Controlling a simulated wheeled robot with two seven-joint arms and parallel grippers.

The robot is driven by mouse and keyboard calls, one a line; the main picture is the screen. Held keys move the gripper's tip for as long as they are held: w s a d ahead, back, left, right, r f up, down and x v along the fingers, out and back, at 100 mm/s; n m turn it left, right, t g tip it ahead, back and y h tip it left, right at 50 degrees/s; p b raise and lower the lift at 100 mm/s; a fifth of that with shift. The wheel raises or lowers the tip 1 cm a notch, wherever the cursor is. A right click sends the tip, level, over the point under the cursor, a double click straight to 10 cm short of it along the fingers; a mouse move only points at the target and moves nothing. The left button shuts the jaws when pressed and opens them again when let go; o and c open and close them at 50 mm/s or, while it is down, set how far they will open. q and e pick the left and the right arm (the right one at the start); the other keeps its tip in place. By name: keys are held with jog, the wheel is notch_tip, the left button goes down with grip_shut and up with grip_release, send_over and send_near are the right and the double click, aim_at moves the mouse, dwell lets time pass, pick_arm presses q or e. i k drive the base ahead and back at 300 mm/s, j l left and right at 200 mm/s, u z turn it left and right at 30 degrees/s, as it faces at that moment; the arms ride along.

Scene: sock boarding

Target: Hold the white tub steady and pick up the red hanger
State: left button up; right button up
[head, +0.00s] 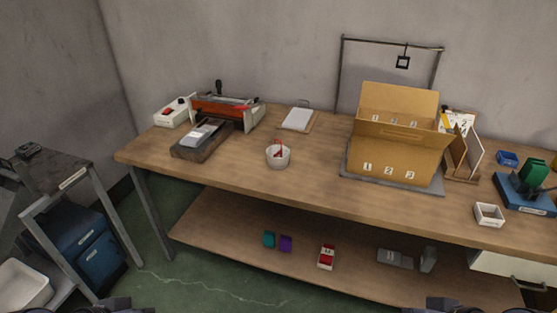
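The white tub (278,162) stands upright on the workbench, left of the middle. Something small and red, which looks like the red hanger (277,150), sticks up inside the tub; its lower part is hidden by the tub wall. Dark parts of my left gripper (112,304) show at the bottom left edge of the head view. Dark parts of my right gripper (440,305) show at the bottom edge on the right. Both are cut off by the frame, far from the tub, and their fingers cannot be made out.
A red-orange machine (222,108) and a dark block with a grey plate (203,138) stand left of the tub. A clipboard (298,119) lies behind it. A numbered cardboard box (395,155) stands to the right. The bench (235,175) around the tub's front is clear.

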aim_at(280, 151)
jog(key=i+j+z, duration=0.1)
jog(key=z, duration=0.25)
jog(key=j+z, duration=0.15)
jog(key=z, duration=0.2)
jog(key=i+j+z, duration=0.1)
jog(key=j, duration=0.35)
jog(key=i+j+z, duration=0.1)
jog(key=j, duration=0.35)
jog(key=i+j+z, duration=0.1)
jog(key=j, duration=0.4)
jog(key=i+j+z, duration=0.1)
jog(key=j, duration=0.4)
jog(key=i+j+z, duration=0.15)
jog(key=j, duration=0.35)
